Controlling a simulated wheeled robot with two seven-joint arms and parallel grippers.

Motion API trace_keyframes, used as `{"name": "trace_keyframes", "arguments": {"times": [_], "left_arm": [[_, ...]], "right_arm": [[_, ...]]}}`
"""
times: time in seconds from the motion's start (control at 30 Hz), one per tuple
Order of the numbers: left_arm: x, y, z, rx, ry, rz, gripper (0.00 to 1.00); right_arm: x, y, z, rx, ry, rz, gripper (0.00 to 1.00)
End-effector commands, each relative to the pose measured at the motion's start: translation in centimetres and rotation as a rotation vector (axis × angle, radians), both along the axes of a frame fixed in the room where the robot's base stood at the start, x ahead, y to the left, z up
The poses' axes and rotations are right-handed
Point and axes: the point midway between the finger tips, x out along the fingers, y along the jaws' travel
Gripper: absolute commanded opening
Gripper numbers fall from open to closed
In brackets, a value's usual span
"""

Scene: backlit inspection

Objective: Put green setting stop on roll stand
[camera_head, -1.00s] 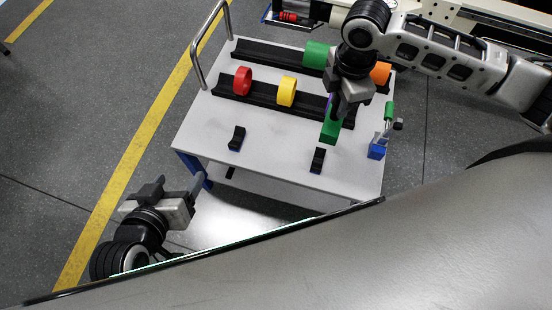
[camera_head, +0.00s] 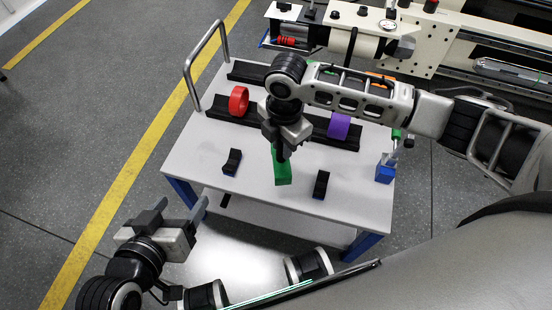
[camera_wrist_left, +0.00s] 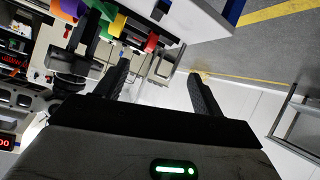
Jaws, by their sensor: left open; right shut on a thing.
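The green setting stop (camera_head: 282,170) is a green block. My right gripper (camera_head: 281,152) is shut on it and holds it over the front part of the grey table. Two small black supports with blue bases, a left one (camera_head: 232,161) and a right one (camera_head: 321,185), stand on either side of it; I take these as the roll stand, but cannot be sure. Whether the block touches the table cannot be told. My left gripper (camera_head: 182,203) is open and empty, low at the front left off the table; its fingers also show in the left wrist view (camera_wrist_left: 160,70).
Black rails hold a red roll (camera_head: 239,100) and a purple roll (camera_head: 339,125); my right arm hides others, and a yellow roll (camera_wrist_left: 118,25) shows in the wrist view. A blue block (camera_head: 385,173) stands at the table's right edge. A metal handle (camera_head: 208,60) rises at the left.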

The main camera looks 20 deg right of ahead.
Motion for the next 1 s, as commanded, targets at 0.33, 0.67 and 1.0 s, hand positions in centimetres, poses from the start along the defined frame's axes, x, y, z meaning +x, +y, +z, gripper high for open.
{"name": "trace_keyframes", "arguments": {"times": [0.33, 0.67, 1.0], "left_arm": [[0.2, -0.2, -0.2, -0.022, -0.048, 0.002, 0.68], [0.1, -0.9, 2.3, -0.062, -0.133, -0.014, 0.68], [0.0, -0.8, 1.6, -0.051, -0.115, -0.015, 0.68]], "right_arm": [[0.5, 1.4, -3.1, 0.000, 0.001, -0.001, 0.00], [0.5, 1.4, -4.7, 0.001, -0.002, 0.001, 0.00], [0.4, 1.3, -5.1, 0.000, 0.000, 0.000, 0.43]]}}
